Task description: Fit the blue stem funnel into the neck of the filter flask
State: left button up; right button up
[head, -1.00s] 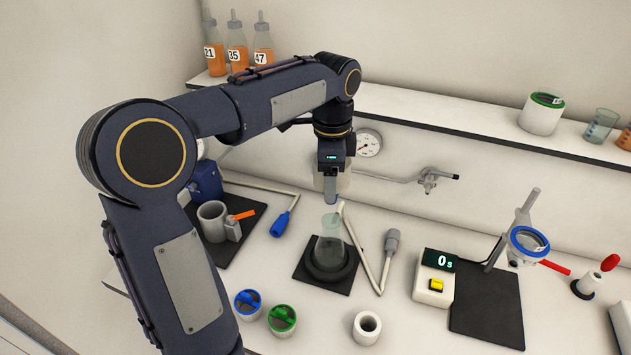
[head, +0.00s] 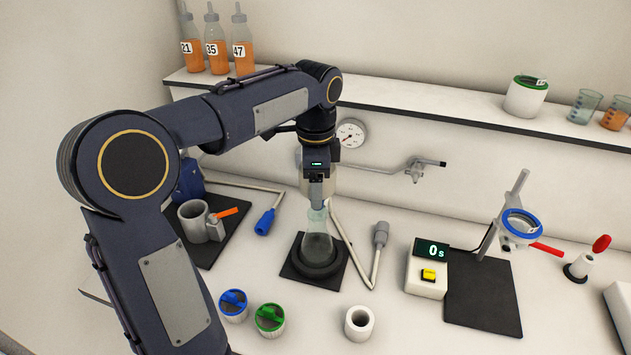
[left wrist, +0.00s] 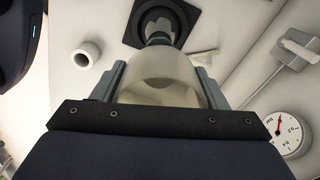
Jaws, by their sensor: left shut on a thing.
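My left gripper (head: 317,188) is shut on the funnel, which shows in the left wrist view as a pale, translucent bowl (left wrist: 160,78) between the two fingers. The funnel is upright, directly above the filter flask (head: 318,243). The clear conical flask stands in a dark ring on a black mat. In the head view the funnel's lower end meets the flask's neck (head: 317,214). The wrist view also shows the neck (left wrist: 158,38) under the bowl. The bowl and gripper hide the stem, so I cannot tell how deep it sits. My right gripper is not in view.
A hose with a grey end (head: 381,234) lies right of the flask. A wall tap (head: 415,170) is behind.

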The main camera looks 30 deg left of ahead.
pick_arm(q)
jog(key=shift+p, duration=0.35)
dwell(0.3)
jog(key=shift+f+b, duration=0.9)
jog(key=shift+f, duration=0.35)
dwell(0.7)
jog(key=shift+f+b, duration=0.45)
jog(key=shift+f, duration=0.6)
jog(key=o, duration=1.1)
jog(key=shift+r, duration=0.15)
